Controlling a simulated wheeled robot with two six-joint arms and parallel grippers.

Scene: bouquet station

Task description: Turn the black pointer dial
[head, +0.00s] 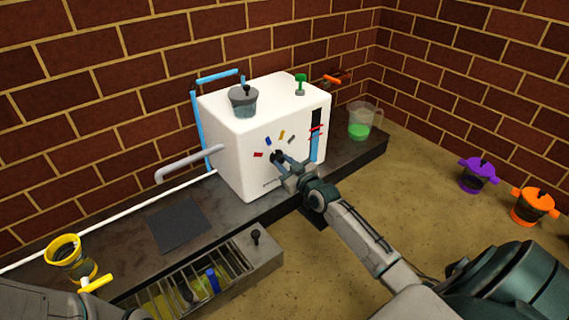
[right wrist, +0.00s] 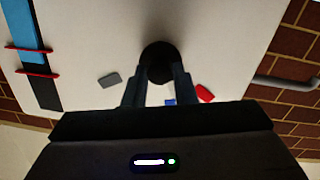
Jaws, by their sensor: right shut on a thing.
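The black pointer dial (head: 277,156) is on the front face of the white box-shaped machine (head: 236,130). Coloured marks in red, blue, yellow and grey sit in an arc around and above it. My right gripper (head: 282,160) is at the dial, with its fingers shut on it. In the right wrist view the round dark dial (right wrist: 157,62) shows between the two fingertips (right wrist: 158,80). The dial's pointer direction is hidden by the fingers. My left gripper is not seen clearly; only part of my arm shows at the lower left.
A jug of green liquid (head: 361,121) stands right of the machine. A grey spout (head: 185,163) sticks out at its left. A yellow-rimmed container (head: 66,252) is at the left, and a slatted drawer (head: 200,284) is in front. Purple (head: 477,174) and orange (head: 535,205) pots stand at the right.

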